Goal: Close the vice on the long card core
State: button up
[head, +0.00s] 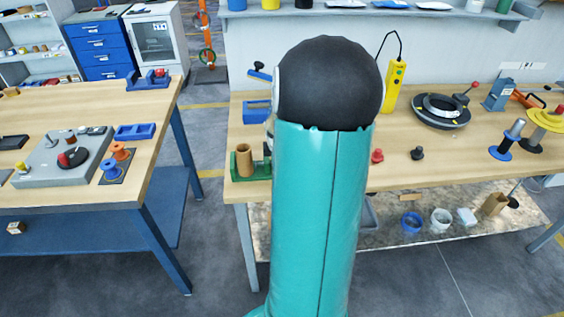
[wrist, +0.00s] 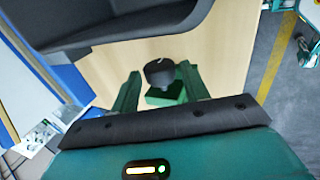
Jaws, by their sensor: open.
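A tan card tube (head: 244,158), seemingly the long card core, stands upright at a green vice-like fixture (head: 250,174) on the near left corner of the right bench. My arm hides the fixture's right side, and I cannot tell how tightly it holds the tube. My gripper (wrist: 160,70) is open in the wrist view, with one green finger on each side of a dark round knob (wrist: 159,72). A green block (wrist: 166,95) lies just below the knob. Contact between fingers and knob cannot be told. In the head view my gripper is hidden behind my arm.
The right bench also holds a blue tray (head: 257,112), a black ring (head: 441,111), a yellow handheld device (head: 395,86), a red knob (head: 377,155) and a black knob (head: 417,153). The left bench (head: 160,98) stands across a floor gap.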

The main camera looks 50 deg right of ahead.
jog(key=shift+s+a+f+t+h, duration=0.15)
jog(key=shift+t+h, duration=0.65)
jog(key=shift+h, duration=0.1)
jog(key=shift+c, duration=0.4)
jog(key=c, duration=0.5)
jog(key=shift+d+g+y, duration=0.2)
jog(key=shift+g+y, duration=0.2)
jog(key=shift+w+d+r+g+y, duration=0.1)
jog(key=shift+w+g+y, duration=0.05)
jog(key=shift+g+y, duration=0.3)
jog(key=shift+w+r+g+y, duration=0.1)
jog(key=shift+g+y, duration=0.25)
jog(key=shift+y, duration=0.1)
